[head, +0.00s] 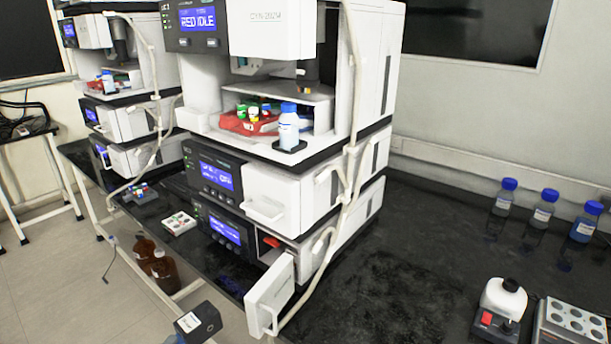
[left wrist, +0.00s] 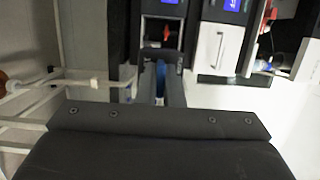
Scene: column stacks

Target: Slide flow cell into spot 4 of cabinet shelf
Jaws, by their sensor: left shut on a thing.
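My left gripper (left wrist: 162,92) shows in the left wrist view, its two dark fingers shut on a narrow blue thing, likely the flow cell (left wrist: 160,82). Most of that thing is hidden by the fingers. In the head view, the lowest unit of the near stack has its white door (head: 270,297) swung open. Its dark opening (head: 262,254) has a red part inside. The numbered spots cannot be made out. In the left wrist view, a dark opening with a red part lies beyond the fingertips, apart from them. My right gripper is not in view.
A dark block with a white label (head: 198,322) shows at the head view's bottom edge; I cannot tell whether it is mine. A pale tube (head: 345,205) runs down the stack's side. Brown bottles (head: 162,270) stand below the bench. Bare black bench (head: 385,290) lies right of the stack.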

